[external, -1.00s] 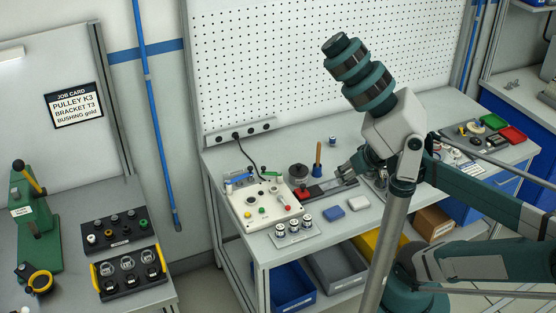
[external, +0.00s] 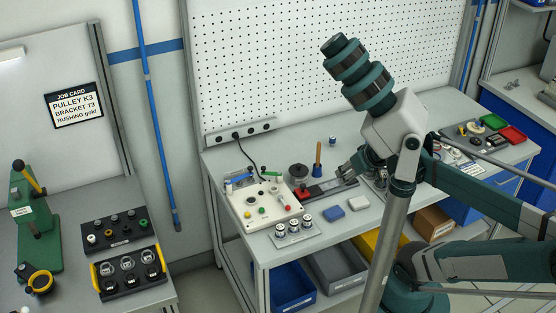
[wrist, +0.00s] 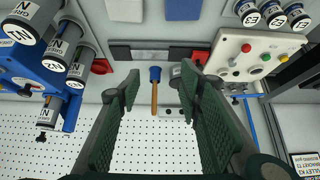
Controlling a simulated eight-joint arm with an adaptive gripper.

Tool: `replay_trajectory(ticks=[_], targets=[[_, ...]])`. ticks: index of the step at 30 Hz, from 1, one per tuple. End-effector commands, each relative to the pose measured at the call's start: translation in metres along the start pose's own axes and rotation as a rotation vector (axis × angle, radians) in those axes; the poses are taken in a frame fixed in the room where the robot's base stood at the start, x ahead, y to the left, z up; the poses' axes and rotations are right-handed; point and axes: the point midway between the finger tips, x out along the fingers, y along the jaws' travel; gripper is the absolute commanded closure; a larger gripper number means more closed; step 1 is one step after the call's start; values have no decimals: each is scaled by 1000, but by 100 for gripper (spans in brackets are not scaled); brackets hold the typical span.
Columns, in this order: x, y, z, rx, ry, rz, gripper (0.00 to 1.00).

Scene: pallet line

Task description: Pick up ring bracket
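My gripper (external: 347,168) is over the middle of the workbench, beside the wooden-handled tool. In the wrist view my gripper (wrist: 160,82) has its two dark green fingers spread wide, with nothing held between them. I cannot tell for sure which part is the ring bracket. Clear and dark round parts (external: 128,263) sit in a black tray with yellow handles (external: 124,289) on the left table, far from my gripper. Grey cylinders with white lettered tops (wrist: 79,62) sit in a blue holder (wrist: 30,68) at the left of the wrist view.
A white control box (external: 262,214) with coloured buttons stands on the bench. Silver round parts (external: 294,226) stand in front of it. A blue block (external: 332,212) and a pale block (external: 358,203) lie nearby. The wooden-handled tool (external: 318,157) stands upright. A green press (external: 35,225) stands at left.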

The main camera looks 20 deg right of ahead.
Motion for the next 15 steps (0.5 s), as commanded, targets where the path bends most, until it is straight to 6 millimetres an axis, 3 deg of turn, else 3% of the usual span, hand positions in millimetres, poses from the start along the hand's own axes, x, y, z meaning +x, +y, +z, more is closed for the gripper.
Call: replay_trajectory(ticks=[15], targets=[[-2, -7, -10, -20, -10, -10, 64]])
